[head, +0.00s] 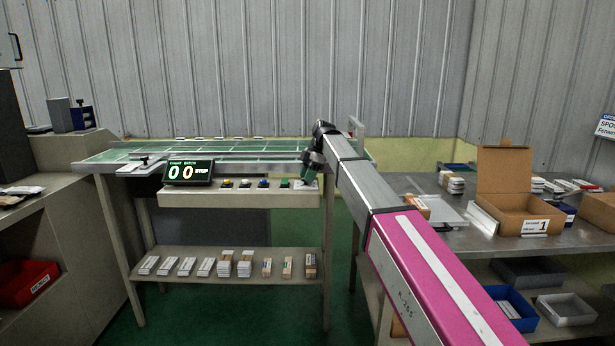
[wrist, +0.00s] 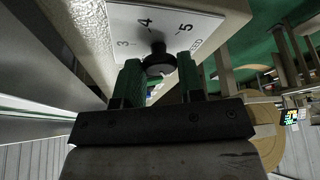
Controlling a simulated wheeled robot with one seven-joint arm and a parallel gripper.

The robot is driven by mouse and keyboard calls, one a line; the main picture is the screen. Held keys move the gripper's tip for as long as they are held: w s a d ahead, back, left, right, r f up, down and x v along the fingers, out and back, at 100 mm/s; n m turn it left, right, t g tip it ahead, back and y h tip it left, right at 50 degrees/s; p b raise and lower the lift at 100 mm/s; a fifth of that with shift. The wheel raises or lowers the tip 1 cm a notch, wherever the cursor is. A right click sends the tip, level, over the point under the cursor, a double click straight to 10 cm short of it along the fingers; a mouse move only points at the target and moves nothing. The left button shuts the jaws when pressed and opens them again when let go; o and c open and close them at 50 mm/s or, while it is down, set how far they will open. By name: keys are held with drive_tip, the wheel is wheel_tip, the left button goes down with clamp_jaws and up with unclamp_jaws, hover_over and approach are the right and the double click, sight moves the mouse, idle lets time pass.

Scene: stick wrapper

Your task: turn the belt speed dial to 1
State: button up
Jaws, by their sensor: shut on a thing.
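The belt speed dial is a small dark knob (wrist: 158,60) on a white plate (wrist: 150,20) printed with numbers; 3, 4 and 5 are readable in the wrist view. My gripper (wrist: 160,78) has its two green fingers shut on the sides of the knob. Its other numbers are hidden behind the fingers, and I cannot tell which number the knob points to. In the head view my gripper (head: 312,168) reaches down at the right end of the control panel (head: 240,199), where it largely hides the dial.
Coloured buttons (head: 263,184) line the panel left of my gripper. The green belt (head: 230,147) runs behind it. Wrapped stacks lie on the shelf (head: 200,282) below. A metal table (head: 450,238) with cardboard boxes stands right.

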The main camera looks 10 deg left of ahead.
idle(0.3)
drive_tip(key=o, duration=0.9)
drive_tip(key=shift+r, duration=0.6)
wheel_tip(320, 180, up, 3)
drive_tip(key=s+a+r, duration=0.1)
drive_tip(key=s+r, duration=0.1)
drive_tip(key=s, duration=0.1)
drive_tip(key=s+a+r, duration=0.2)
drive_tip(key=s, duration=0.2)
drive_tip(key=s+a+r, duration=0.2)
drive_tip(key=s, duration=0.1)
drive_tip(key=shift+s+a+r, duration=0.15)
drive_tip(key=shift+a+r, duration=0.1)
drive_tip(key=shift+r, duration=0.15)
